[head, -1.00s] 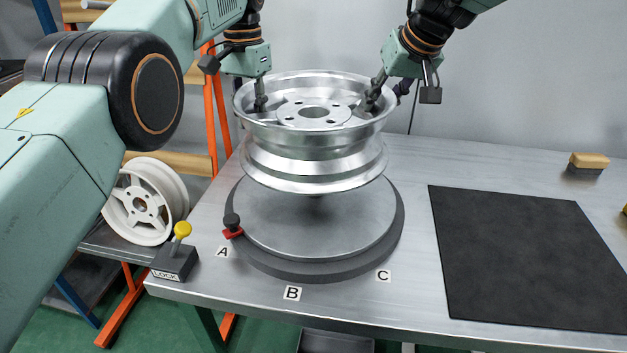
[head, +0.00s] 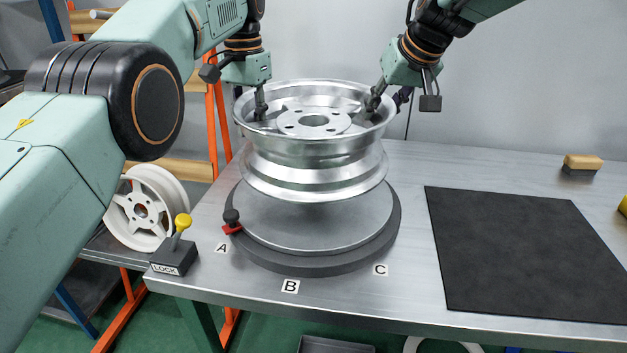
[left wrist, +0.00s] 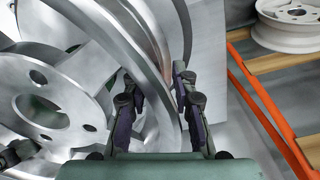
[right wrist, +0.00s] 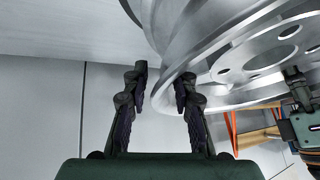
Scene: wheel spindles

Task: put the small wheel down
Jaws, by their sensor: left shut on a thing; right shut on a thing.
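The small wheel (head: 312,165) is a bare silver rim held level above the round grey turntable (head: 318,225), with a gap under its lower edge. My left gripper (head: 260,104) is shut on the left side of its upper rim, and the left wrist view shows the rim between the fingers (left wrist: 156,88). My right gripper (head: 374,103) is shut on the right side of the upper rim; its fingers (right wrist: 162,82) also show in the right wrist view. The wheel hides the turntable's middle, so I cannot see a spindle there.
A red clamp with a black knob (head: 232,222) sits at the turntable's left edge. The yellow-handled LOCK lever (head: 178,250) stands at the table's left corner. A white wheel (head: 145,210) rests on the side rack. A bare black mat (head: 525,250) lies at right, with a tan-topped block (head: 583,163) behind.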

